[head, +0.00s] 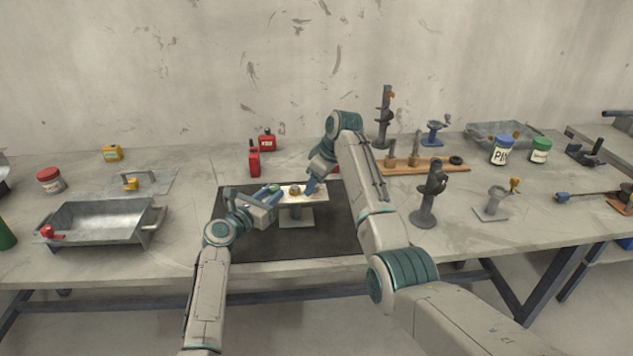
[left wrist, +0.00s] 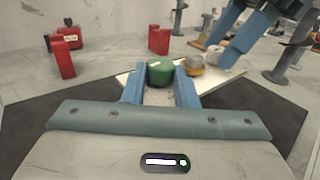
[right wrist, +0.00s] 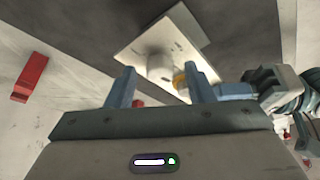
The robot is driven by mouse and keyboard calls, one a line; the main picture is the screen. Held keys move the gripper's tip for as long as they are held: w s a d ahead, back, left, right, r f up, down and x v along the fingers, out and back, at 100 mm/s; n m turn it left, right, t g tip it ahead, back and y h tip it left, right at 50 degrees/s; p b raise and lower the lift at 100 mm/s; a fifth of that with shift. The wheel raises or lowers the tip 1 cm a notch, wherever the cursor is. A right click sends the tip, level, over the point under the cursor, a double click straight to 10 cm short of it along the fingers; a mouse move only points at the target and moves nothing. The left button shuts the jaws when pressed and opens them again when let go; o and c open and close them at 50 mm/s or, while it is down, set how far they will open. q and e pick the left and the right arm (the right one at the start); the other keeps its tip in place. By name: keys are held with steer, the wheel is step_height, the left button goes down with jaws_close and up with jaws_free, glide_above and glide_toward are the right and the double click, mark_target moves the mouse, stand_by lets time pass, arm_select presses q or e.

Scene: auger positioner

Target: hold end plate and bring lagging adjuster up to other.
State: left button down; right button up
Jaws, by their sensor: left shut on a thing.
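A white plate (head: 312,200) on a short stand holds a row of small parts. In the left wrist view, a green round part (left wrist: 160,72) sits between the fingers of my left gripper (left wrist: 160,88), which is shut on it. Beside it stands a grey and yellow part (left wrist: 195,63), then a white cylinder (left wrist: 215,56). My right gripper (right wrist: 161,88) is open. In the right wrist view, its fingers stand apart either side of the white cylinder (right wrist: 160,66), with clear gaps. I cannot tell which parts are the end plate and adjuster.
The stand is on a dark mat (head: 240,235). Red containers (head: 254,160) stand behind it. A metal tray (head: 100,222) is at left. A wooden rack (head: 430,165) and a dark post stand (head: 428,200) are at right, beyond my right arm. The mat's front part is clear.

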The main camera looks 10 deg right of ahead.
steer(key=v, duration=1.2)
arm_select(q)
steer(key=c, duration=1.1)
jaws_free()
arm_select(e)
steer(key=shift+a, duration=0.1)
